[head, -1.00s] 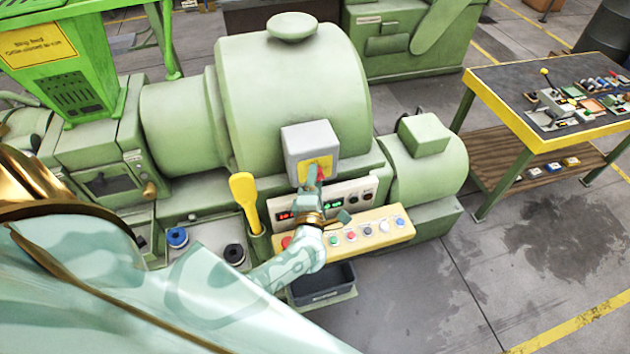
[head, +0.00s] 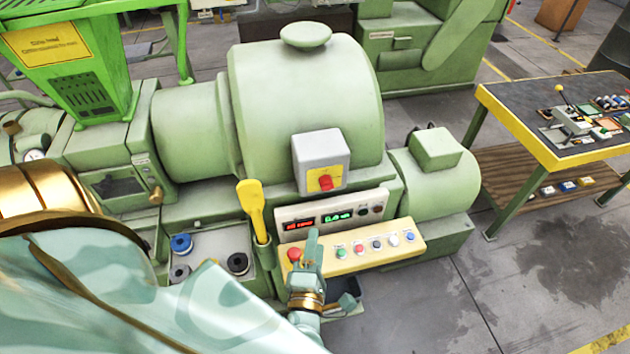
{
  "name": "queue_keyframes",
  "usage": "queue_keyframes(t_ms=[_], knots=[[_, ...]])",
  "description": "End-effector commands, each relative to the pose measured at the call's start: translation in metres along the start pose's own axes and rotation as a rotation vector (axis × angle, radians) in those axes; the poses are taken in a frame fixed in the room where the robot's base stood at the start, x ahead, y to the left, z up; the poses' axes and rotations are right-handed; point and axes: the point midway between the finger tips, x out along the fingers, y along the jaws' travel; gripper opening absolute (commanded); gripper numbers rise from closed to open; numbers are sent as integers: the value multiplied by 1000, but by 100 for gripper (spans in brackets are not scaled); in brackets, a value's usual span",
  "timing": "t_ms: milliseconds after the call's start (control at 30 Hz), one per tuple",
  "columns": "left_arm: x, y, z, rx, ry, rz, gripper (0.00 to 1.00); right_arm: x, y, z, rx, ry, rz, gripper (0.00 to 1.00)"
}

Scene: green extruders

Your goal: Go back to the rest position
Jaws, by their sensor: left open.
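My left gripper (head: 312,252) is in front of the yellow button panel (head: 408,253) of the green extruder (head: 300,92). Its fingers point up, near the red button (head: 294,254) at the panel's left end. I cannot tell whether it touches the panel. Nothing shows between its fingers. Above it, a grey switch box (head: 320,158) carries a red knob (head: 326,183) on a yellow plate, apart from the gripper. My right gripper is out of view.
A yellow scoop (head: 250,200) stands in a green holder left of the panel. Dark and blue spools (head: 238,262) lie on a grey tray. A dark bin (head: 345,291) is below the panel. A yellow-edged workbench (head: 560,152) stands right. Floor (head: 440,310) at front right is clear.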

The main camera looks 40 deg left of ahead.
Motion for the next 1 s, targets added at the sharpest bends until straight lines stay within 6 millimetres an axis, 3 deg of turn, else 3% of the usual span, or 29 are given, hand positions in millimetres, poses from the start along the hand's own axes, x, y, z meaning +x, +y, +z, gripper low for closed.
queue_keyframes(t_ms=[633, 733, 767, 867, 1000], knots=[[-7, 0, 1, 4, -1, 0, 51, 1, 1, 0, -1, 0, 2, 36], [-8, -4, 12, 93, -63, -19, 51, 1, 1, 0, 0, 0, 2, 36], [-10, -11, 19, 158, -109, -35, 51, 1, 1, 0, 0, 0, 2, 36], [-36, -67, 37, 478, -332, -132, 51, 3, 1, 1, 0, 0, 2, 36], [-89, -187, 23, 932, -672, -278, 51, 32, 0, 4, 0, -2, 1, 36]])
